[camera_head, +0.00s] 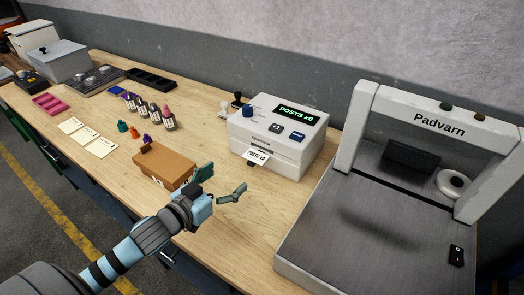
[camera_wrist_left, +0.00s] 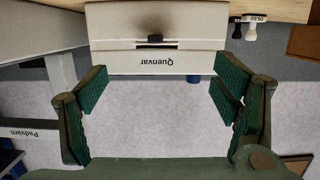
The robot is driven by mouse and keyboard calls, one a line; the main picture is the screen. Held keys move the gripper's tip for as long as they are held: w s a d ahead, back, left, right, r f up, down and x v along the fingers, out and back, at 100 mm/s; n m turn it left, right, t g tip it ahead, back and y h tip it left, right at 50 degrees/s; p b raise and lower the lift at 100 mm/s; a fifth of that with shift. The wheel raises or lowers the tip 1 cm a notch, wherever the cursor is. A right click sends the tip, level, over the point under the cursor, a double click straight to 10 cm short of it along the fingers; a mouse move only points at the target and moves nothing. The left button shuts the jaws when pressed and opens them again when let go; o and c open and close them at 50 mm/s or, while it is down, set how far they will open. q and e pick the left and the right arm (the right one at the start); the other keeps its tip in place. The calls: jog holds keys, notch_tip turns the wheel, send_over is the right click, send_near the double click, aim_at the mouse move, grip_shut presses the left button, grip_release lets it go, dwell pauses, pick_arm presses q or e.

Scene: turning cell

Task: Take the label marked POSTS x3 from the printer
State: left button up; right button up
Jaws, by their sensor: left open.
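The white printer (camera_head: 282,140) stands on the wooden bench in the head view, its display reading "POSTS x0". A small white label (camera_head: 257,155) marked POSTS x3 sticks out of its front slot. My left gripper (camera_head: 219,183) is open and empty, in front of and to the lower left of the label, apart from it. In the left wrist view the open fingers (camera_wrist_left: 160,90) frame the upside-down printer front (camera_wrist_left: 110,30), with "Quenvar" on it; I cannot make out the label there. My right gripper is not in view.
A brown box (camera_head: 165,165) stands just left of my left gripper. Several small bottles (camera_head: 155,115) and white cards (camera_head: 85,138) lie further left. Stamps (camera_head: 225,107) stand beside the printer. A large Padvarn machine (camera_head: 345,225) fills the right. Bare bench lies before the printer.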

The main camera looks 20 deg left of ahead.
aim_at(256, 156)
pick_arm(q)
jog(key=b+x, duration=0.3)
jog(key=shift+w+f, duration=0.1)
jog(key=shift+w, duration=0.15)
jog(key=x, duration=0.4)
jog(key=b+x, duration=0.1)
jog(key=x, duration=0.2)
jog(key=shift+d+r, duration=0.25)
jog(key=shift+d, duration=0.1)
jog(key=shift+w+d, duration=0.1)
jog(key=shift+w, duration=0.3)
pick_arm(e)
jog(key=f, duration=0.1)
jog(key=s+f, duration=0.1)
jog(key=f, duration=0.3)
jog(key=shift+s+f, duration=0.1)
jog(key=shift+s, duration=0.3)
pick_arm(q)
jog(key=c, duration=0.8)
